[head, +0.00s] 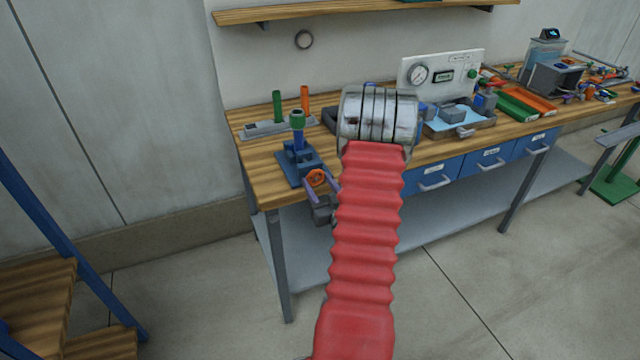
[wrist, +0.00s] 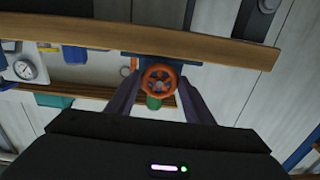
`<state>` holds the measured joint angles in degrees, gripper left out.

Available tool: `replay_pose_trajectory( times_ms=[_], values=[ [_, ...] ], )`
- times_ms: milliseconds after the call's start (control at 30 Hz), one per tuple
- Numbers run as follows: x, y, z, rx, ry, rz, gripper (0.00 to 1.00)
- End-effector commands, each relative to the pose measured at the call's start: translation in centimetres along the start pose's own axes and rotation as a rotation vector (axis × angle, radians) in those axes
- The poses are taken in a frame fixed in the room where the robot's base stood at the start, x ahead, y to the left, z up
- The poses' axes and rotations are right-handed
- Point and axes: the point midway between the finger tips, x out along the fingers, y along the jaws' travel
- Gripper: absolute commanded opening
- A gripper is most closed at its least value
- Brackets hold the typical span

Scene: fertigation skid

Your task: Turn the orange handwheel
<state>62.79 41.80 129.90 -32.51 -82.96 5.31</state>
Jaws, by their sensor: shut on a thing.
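The orange handwheel (head: 316,178) sits on the front of a blue valve block (head: 294,160) at the left end of the workbench. In the wrist view the orange handwheel (wrist: 160,83) is a spoked ring in the middle, facing the camera. My gripper (head: 322,190) is at the wheel, with one finger on each side of it. In the wrist view the fingers of my gripper (wrist: 160,86) lie left and right of the rim and are shut on it. A green cap (head: 297,118) tops the blue post of the block.
The wooden bench top (head: 262,186) ends just in front of the block. A grey rack (head: 262,129) with green and orange handles stands behind it. A tray (head: 460,128) and a gauge panel (head: 440,72) are to the right. Blue drawers (head: 432,180) are under the bench top.

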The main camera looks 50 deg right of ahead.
Motion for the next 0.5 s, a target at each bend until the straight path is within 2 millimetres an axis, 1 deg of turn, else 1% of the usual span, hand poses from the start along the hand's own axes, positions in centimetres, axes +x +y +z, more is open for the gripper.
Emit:
replay_pose_trajectory(
  times_ms=[33, 267, 500],
  values=[
    [-0.06, 0.34, -0.04, -0.015, 0.001, 0.009, 0.25],
    [-0.09, 0.4, -0.05, -0.135, 0.001, 0.01, 0.25],
    [-0.11, 0.45, -0.05, -0.318, 0.0, 0.01, 0.25]
  ],
)
